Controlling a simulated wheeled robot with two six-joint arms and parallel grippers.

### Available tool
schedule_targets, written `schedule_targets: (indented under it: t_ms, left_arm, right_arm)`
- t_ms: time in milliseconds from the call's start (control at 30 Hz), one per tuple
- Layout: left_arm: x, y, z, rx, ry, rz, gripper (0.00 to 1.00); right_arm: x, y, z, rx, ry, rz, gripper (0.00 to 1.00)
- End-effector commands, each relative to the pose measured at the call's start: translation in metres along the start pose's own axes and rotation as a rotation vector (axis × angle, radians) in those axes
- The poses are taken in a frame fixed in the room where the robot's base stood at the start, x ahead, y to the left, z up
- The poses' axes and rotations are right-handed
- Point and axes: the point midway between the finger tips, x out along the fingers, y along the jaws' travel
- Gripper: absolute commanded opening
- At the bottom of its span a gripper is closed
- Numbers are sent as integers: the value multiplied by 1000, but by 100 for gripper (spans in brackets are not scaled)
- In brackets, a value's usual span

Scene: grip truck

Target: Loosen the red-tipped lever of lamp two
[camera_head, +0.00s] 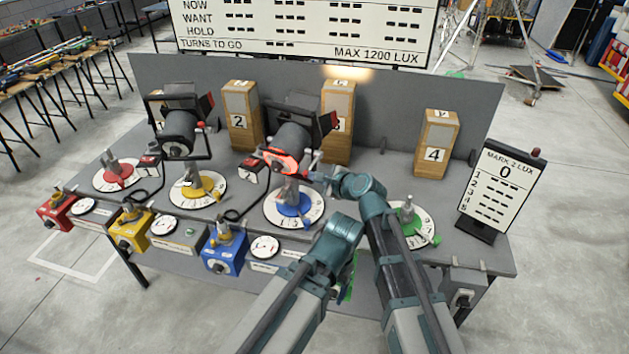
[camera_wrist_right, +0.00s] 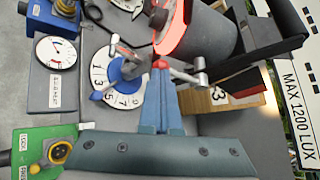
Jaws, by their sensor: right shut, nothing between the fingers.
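A black lamp (camera_head: 292,135) with a glowing red-orange ring stands on a clamp post over the blue dial (camera_head: 295,207). Its ring and body also show in the right wrist view (camera_wrist_right: 205,35). A grey lever with a red tip (camera_wrist_right: 160,64) sits at the clamp below this lamp. My right gripper (camera_head: 318,178) is at the right side of the clamp. In the right wrist view its fingers (camera_wrist_right: 160,82) are together and empty, with the tips right at the red tip; I cannot tell whether they touch. My left arm comes in lower; its fingers are hidden.
Another black lamp (camera_head: 182,130) stands over the yellow dial (camera_head: 198,188). A red dial (camera_head: 117,175) and a green dial (camera_head: 410,222) flank them. Wooden blocks numbered 2 (camera_head: 242,115), 3 (camera_head: 338,120) and 4 (camera_head: 436,145) stand behind. A reading board (camera_head: 500,185) is at right.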

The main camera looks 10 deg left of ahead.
Motion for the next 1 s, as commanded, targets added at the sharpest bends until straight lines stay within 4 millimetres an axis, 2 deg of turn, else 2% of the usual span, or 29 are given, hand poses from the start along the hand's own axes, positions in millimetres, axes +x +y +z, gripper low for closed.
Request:
schedule_targets:
  t_ms: [33, 333, 633, 1000]
  left_arm:
    - [8, 1, 0, 0, 0, 0, 75]
    - [33, 3, -2, -1, 0, 0, 75]
    - [44, 4, -2, -1, 0, 0, 75]
    - [47, 4, -3, -1, 0, 0, 75]
  right_arm:
    - [2, 5, -3, -16, -1, -10, 0]
    - [10, 13, -14, -106, 0, -75, 0]
    - [17, 17, -23, -106, 0, -75, 0]
    - [19, 18, -26, -106, 0, -74, 0]
